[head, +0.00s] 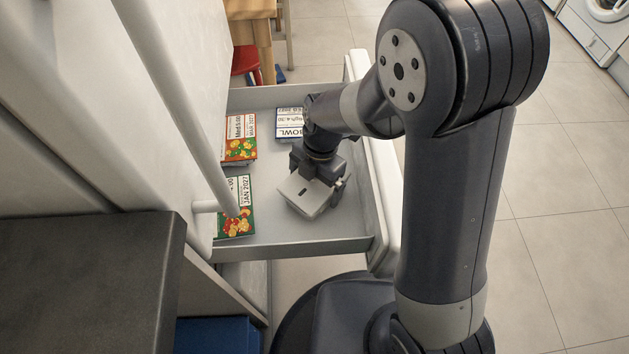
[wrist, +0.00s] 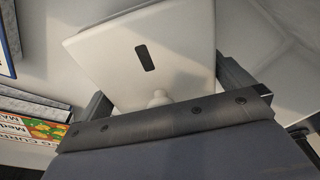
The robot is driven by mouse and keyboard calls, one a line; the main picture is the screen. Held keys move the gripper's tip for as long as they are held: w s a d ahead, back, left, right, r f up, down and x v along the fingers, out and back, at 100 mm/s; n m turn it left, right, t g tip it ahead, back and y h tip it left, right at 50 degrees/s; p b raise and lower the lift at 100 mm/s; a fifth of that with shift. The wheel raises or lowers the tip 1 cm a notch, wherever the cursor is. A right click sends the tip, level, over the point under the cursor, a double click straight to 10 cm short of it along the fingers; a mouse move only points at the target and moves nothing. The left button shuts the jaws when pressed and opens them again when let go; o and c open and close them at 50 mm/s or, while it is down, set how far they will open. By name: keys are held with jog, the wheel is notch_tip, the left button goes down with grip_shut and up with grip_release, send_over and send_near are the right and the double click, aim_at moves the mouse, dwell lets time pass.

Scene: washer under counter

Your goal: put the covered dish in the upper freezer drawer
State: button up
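The covered dish (head: 307,195) is pale, with a squarish lid and a dark slot. It is inside the pulled-out freezer drawer (head: 325,247), in the front half, and appears to rest on the floor. My gripper (head: 322,172) is down in the drawer over the dish. My gripper hides the rest of the lid.
Colourful food boxes stand in the drawer at the left, one at the back (head: 240,138) and one nearer (head: 240,205). A blue-and-white box (head: 289,124) is at the back, beside my wrist. A white door handle (head: 190,110) and dark counter (head: 85,280) border the left.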

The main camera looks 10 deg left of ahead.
notch_tip(320, 180, up, 12)
jog(key=w+d+p, duration=0.1)
jog(key=p, duration=0.2)
jog(key=shift+w, duration=0.25)
jog(key=shift+r, duration=0.1)
